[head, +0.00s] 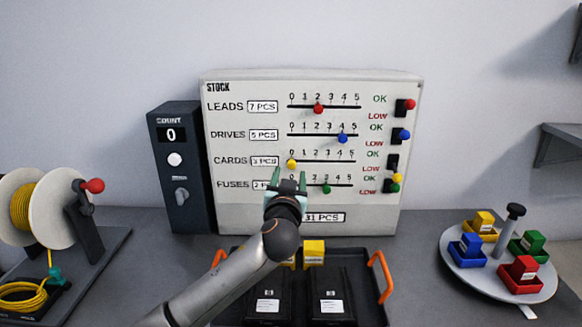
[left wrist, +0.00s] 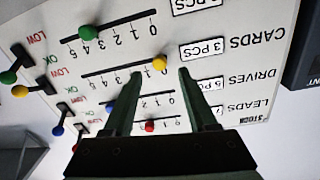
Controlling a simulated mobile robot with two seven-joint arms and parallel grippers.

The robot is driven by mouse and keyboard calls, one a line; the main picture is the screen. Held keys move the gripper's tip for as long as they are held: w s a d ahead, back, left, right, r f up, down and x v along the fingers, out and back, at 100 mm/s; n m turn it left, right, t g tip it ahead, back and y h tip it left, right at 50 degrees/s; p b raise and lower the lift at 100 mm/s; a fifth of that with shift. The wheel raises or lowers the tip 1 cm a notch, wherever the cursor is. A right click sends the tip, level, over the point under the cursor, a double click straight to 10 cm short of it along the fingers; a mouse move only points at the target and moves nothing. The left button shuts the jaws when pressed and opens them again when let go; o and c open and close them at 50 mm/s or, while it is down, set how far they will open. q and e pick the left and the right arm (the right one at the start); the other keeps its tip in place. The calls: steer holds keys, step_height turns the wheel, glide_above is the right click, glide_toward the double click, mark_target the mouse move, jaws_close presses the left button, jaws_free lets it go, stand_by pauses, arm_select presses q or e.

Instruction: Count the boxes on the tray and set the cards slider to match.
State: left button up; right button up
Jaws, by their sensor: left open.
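The cards slider has a yellow knob (head: 291,163) at the 0 end of its slot on the white stock panel (head: 270,217). The knob also shows in the left wrist view (left wrist: 159,63), where the picture is upside down. My left gripper (head: 289,178) is open in front of the panel. In the left wrist view its fingertips (left wrist: 160,74) point towards the knob, one on each side; I cannot tell whether they touch it. On the dark tray (head: 367,300), one yellow box (head: 314,252) shows clearly and another (head: 288,262) is partly hidden by my arm. My right gripper is not in view.
Other knobs sit close by: red leads (head: 318,109), blue drives (head: 342,138) and green fuses (head: 326,188). Two black labelled units (head: 329,307) occupy the tray's front. A count box (head: 172,205) reading 0 stands left, a cable reel (head: 38,200) farther left, a turntable (head: 490,266) right.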

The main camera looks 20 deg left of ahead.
mark_target(292, 167)
arm_select(q)
steer(key=shift+x, duration=2.05)
steer(key=shift+c, duration=0.2)
jaws_close()
steer(key=shift+d+f, duration=0.1)
